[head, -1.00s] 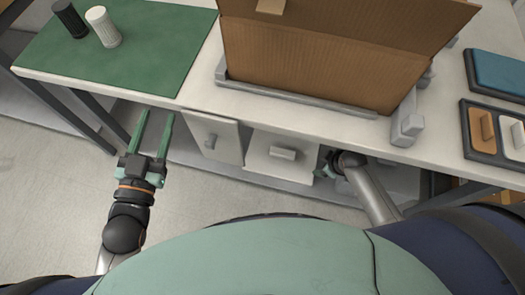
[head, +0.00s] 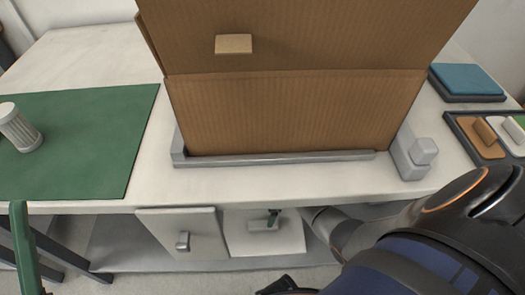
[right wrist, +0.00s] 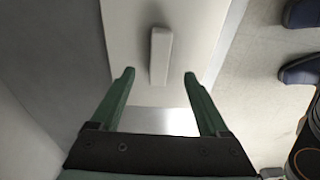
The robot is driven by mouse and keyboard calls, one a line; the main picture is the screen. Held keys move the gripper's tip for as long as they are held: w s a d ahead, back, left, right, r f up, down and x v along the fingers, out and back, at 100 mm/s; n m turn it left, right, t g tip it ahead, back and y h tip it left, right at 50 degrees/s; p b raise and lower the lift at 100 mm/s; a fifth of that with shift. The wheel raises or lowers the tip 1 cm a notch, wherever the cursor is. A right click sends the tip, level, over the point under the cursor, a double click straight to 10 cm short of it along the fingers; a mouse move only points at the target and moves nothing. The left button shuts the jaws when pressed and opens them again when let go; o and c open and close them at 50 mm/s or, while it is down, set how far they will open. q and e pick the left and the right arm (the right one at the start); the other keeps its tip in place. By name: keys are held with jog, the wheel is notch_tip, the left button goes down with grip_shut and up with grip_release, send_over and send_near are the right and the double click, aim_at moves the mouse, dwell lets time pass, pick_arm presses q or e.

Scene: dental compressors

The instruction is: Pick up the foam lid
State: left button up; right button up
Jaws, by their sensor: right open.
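I cannot pick out the foam lid for sure in these views. My right gripper (right wrist: 157,77) is open and empty in the right wrist view, its green fingertips to either side of the lower end of a pale bar handle (right wrist: 161,50) on a white panel (right wrist: 195,35). I cannot tell whether they touch it. In the head view a dark green fingertip of it shows at the handle of the right white panel (head: 285,240) under the table. One green finger of my left gripper (head: 25,245) shows at the left edge; the rest is out of view.
An open cardboard box (head: 300,110) stands in a grey frame (head: 270,160) on the white table (head: 90,55). A green mat (head: 90,140) with a ribbed white cylinder (head: 20,128) lies left. A blue pad (head: 468,80) and dark tray (head: 470,140) are right. Another panel (head: 160,225) hangs below.

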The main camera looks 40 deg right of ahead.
aim_at(263, 224)
jog(key=f, duration=0.1)
jog(key=f+b, duration=0.1)
jog(key=f, duration=0.1)
jog(key=shift+w+a+f, duration=0.15)
jog(key=shift+a+f, duration=0.1)
jog(key=shift+f, duration=0.05)
jog(key=f+b, duration=0.1)
jog(key=a+f+b, duration=0.1)
jog(key=f+b, duration=0.2)
jog(key=shift+w+a+f, duration=0.15)
jog(key=shift+w+f, duration=0.05)
jog(key=shift+w, duration=0.2)
jog(key=shift+f+b, duration=0.3)
jog(key=shift+b, duration=0.1)
pick_arm(q)
notch_tip(263, 224, down, 7)
jog(key=n, duration=0.1)
jog(key=shift+w+d, duration=0.25)
jog(key=shift+d, duration=0.05)
jog(key=shift+f, duration=0.1)
pick_arm(e)
grip_shut()
